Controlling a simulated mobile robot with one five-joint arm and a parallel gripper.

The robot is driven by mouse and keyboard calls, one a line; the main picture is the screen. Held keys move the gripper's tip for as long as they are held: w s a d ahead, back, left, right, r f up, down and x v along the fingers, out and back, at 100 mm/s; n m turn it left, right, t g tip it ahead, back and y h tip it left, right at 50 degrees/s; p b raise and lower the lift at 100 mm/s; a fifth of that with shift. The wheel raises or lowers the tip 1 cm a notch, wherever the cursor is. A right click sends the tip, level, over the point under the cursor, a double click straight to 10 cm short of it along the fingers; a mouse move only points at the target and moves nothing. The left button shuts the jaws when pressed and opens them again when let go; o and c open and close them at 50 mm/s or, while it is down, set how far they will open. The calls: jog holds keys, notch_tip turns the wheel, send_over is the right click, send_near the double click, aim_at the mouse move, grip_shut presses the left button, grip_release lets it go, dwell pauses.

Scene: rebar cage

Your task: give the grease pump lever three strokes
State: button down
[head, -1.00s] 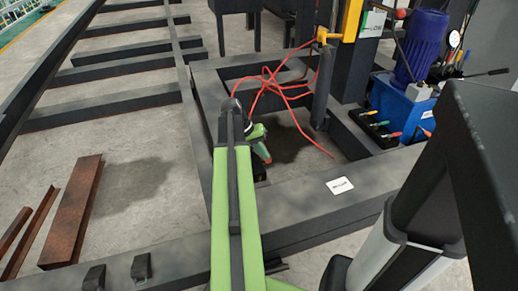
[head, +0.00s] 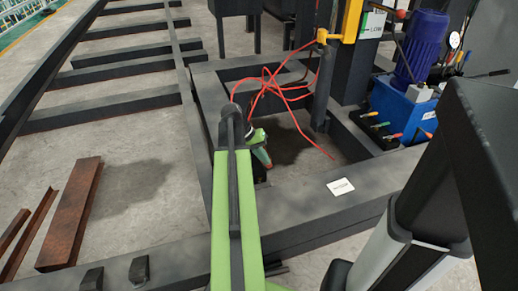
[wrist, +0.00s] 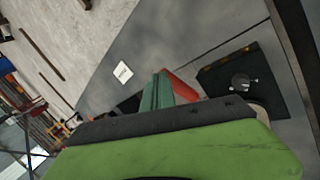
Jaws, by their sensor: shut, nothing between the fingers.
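My gripper (head: 262,153) hangs beyond the end of my green arm, above the dark steel frame in the head view. In the wrist view its green and red fingers (wrist: 168,90) are together with nothing between them. I cannot surely pick out the grease pump or its lever. A thin rod with a black grip (head: 487,73) sticks out at the far right, behind the blue unit. My gripper is well apart from it. The wrist view shows a black plate with a round fitting (wrist: 241,82) right of the fingers; I cannot tell what it is.
A blue unit with a motor (head: 421,45) stands at the right, with coloured handles in front. A red hose (head: 270,85) hangs near a yellow bracket (head: 348,20). A white label (head: 340,187) lies on the dark frame beam (head: 300,205). Rusty steel sections (head: 72,215) lie at left.

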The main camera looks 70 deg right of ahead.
jog(key=shift+s+a+f+b, duration=0.2)
jog(key=shift+f+b, duration=0.2)
jog(key=shift+f, duration=0.15)
jog(key=shift+s+a+f+b, duration=0.15)
jog(key=shift+a+f+b, duration=0.05)
jog(key=shift+f+b, duration=0.45)
jog(key=shift+s+a+f+b, duration=0.15)
jog(key=shift+a+f+b, duration=0.05)
jog(key=shift+f+b, duration=0.45)
jog(key=w+d+r+p, duration=0.4)
jog(key=d+r+p, duration=0.1)
jog(key=r+p, duration=0.5)
jog(key=shift+w+d+r, duration=0.15)
jog(key=shift+r, duration=0.1)
